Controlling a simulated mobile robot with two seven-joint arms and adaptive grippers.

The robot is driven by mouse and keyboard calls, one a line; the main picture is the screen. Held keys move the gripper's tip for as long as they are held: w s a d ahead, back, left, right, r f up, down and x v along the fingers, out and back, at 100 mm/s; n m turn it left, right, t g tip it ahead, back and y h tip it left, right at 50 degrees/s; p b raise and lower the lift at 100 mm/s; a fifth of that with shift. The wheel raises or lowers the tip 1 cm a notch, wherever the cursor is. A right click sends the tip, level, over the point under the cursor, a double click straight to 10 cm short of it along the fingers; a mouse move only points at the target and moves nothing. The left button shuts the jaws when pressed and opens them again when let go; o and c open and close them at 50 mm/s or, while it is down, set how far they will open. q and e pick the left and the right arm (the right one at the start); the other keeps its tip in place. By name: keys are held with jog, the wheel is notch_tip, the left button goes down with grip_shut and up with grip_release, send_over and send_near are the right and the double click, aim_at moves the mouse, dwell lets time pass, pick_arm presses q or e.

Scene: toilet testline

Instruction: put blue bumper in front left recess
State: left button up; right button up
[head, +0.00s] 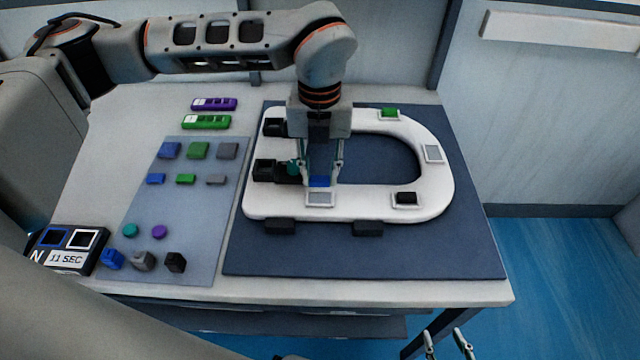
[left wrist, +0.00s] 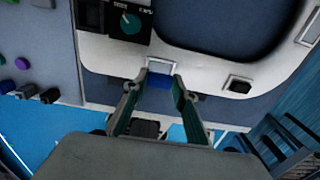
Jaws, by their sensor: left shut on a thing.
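My left gripper (head: 320,176) points down over the near side of the white toilet seat (head: 268,205). It is shut on the blue bumper (head: 319,182), which also shows between the fingertips in the left wrist view (left wrist: 160,80). The front left recess (head: 320,199) is a light-framed grey rectangle just in front of the bumper in the head view. The bumper overlaps its rear edge in that view; whether they touch cannot be told. My right gripper (head: 447,343) is at the bottom edge of the head view, its fingers apart and empty, away from the seat.
A black bumper (head: 406,198) sits in the front right recess and a green one (head: 389,113) in a back recess. The right-hand recess (head: 433,153) looks empty. Coloured blocks and knobs lie on the blue-grey mat (head: 190,220) at left. A timer box (head: 66,250) stands at the left corner.

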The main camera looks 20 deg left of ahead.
aim_at(320, 177)
pick_arm(q)
jog(key=shift+f, duration=2.15)
jog(key=shift+f, duration=0.15)
jog(key=o, duration=0.8)
notch_tip(320, 177, up, 12)
jog(key=shift+r, duration=0.2)
jog(key=shift+f, duration=0.1)
